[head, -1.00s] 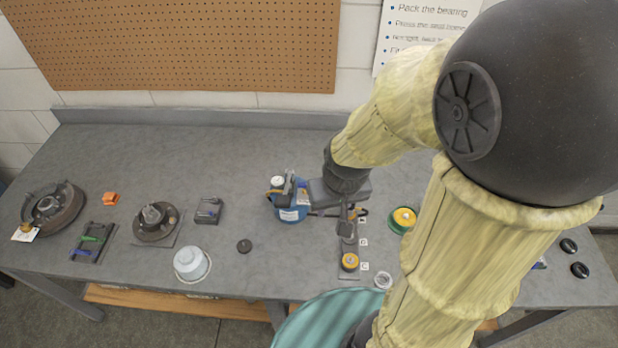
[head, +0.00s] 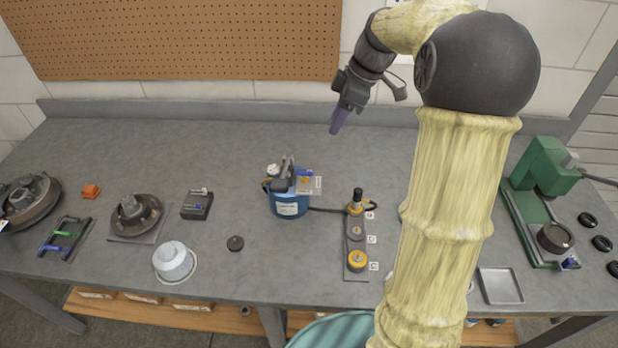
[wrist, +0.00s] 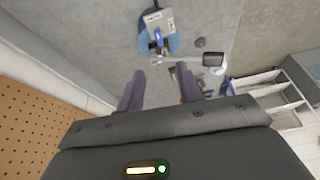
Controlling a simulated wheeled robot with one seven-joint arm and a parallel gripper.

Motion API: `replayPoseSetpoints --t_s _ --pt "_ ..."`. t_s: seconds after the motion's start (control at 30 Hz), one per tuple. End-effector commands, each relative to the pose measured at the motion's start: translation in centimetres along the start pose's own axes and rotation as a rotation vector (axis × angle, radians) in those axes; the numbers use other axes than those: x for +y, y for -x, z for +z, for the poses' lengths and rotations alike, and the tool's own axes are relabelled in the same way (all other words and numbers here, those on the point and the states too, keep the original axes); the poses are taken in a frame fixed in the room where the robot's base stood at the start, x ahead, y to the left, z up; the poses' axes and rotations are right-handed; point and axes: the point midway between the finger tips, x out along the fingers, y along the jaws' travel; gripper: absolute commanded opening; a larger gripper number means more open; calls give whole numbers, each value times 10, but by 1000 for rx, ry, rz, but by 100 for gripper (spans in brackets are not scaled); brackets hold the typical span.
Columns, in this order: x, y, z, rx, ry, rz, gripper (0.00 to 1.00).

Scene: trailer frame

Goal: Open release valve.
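A blue pump unit (head: 290,206) stands upright mid-table in the head view, with a gauge (head: 273,170) and a dark upright handle (head: 284,175). A light plate (head: 312,186) with a small blue and yellow part sits at its right side. The plate also shows at the top of the wrist view (wrist: 153,20), with a blue lever-like piece near it (wrist: 158,36). I cannot tell for certain which part is the release valve. My gripper (head: 337,128) is above and behind the pump, slightly right. Its purple fingers are apart and empty in the wrist view (wrist: 158,88), touching nothing.
A dark hose runs right from the pump to a strip (head: 355,243) with yellow fittings. A white cup (head: 173,262), dark puck (head: 235,243) and small dark box (head: 197,205) are left. A green press (head: 540,190) is right. The back middle table is clear.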

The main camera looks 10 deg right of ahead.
Motion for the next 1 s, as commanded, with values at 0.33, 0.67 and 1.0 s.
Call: replayPoseSetpoints --t_s 0.33,0.67,1.0 --pt "6 4 0 25 74 -8 35" --pt "7 -13 3 24 67 -8 35" --pt "5 -71 -1 25 70 -11 35"
